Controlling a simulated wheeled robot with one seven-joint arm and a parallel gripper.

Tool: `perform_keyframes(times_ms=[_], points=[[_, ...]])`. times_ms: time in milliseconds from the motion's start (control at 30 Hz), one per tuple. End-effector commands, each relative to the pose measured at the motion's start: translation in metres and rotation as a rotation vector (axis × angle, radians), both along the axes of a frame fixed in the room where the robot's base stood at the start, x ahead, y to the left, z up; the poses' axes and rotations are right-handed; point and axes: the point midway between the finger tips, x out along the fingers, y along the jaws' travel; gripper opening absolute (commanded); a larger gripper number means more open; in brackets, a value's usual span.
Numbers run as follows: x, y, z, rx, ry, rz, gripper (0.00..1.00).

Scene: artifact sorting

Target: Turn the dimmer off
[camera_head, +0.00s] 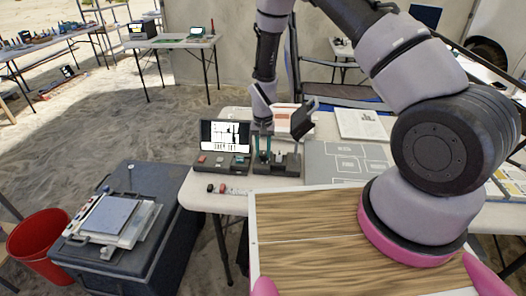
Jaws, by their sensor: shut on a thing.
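A dark control box (288,163) stands on the white folding table, right of a unit with a lit screen (226,134). My gripper (265,150) reaches down onto the box with its teal fingers. It is shut on a small part at the box's top, which seems to be the dimmer. The fingers cover this part, so its shape and setting cannot be read. The screen shows a black-and-white picture. Its base (221,161) carries a red and a green button.
A grey marked board (345,161) and a printed sheet (361,124) lie right of the box. Small dark and red pieces (216,188) lie by a ruler at the table's front edge. A dark case (150,237) and a red bin (40,246) stand at left.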

Motion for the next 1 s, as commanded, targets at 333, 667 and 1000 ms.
perform_keyframes(times_ms=[333, 667, 1000], points=[[0.0001, 0.0003, 0.0004, 0.001, 0.000, 0.163, 0.00], [0.0003, 0.0002, 0.0004, 0.000, -0.001, 0.200, 0.00], [0.0003, 0.0003, 0.0004, 0.000, -0.001, 0.199, 0.64]])
